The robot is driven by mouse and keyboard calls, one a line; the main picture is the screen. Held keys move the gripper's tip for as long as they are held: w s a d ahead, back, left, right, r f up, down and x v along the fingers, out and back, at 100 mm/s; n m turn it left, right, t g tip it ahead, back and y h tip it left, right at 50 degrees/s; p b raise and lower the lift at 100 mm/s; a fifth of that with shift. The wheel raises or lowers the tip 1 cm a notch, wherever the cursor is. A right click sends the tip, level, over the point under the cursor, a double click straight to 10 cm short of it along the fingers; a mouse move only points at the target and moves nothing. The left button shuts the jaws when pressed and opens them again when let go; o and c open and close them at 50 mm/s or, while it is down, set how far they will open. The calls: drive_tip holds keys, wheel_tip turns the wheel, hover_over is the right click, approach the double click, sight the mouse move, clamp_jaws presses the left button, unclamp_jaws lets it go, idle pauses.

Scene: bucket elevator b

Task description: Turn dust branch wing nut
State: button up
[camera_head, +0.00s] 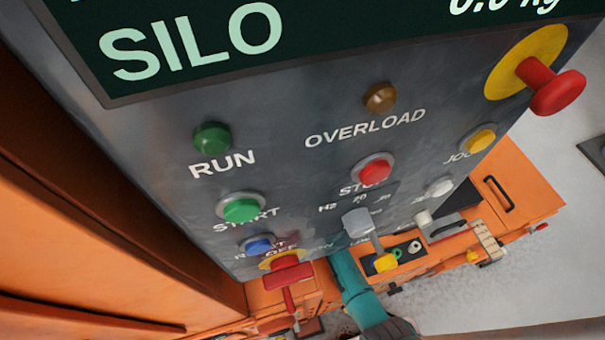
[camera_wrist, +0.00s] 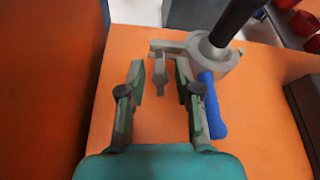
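In the wrist view, a small grey piece (camera_wrist: 158,73), which looks like the wing nut, stands on the near left side of a grey round fitting (camera_wrist: 212,55). A black pipe (camera_wrist: 232,18) rises from the fitting, and a blue lever (camera_wrist: 212,108) extends from it towards me. My gripper (camera_wrist: 160,80) is open, with one finger to each side of the grey piece. A gap shows at the left finger; I cannot tell whether the right finger touches anything. In the head view, the gripper and wing nut are hidden behind the control panel.
The grey control panel (camera_head: 310,185) with buttons, lamps and a red knob (camera_head: 555,90) fills the head view. Orange housing (camera_wrist: 270,110) lies around the fitting. A dark handle (camera_wrist: 302,105) is at right, and an orange wall (camera_wrist: 40,70) stands at left.

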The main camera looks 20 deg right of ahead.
clamp_jaws()
drive_tip(key=shift+n+h, duration=0.4)
drive_tip(key=shift+n, duration=0.1)
idle(0.4)
unclamp_jaws()
drive_tip(key=shift+v, duration=3.8)
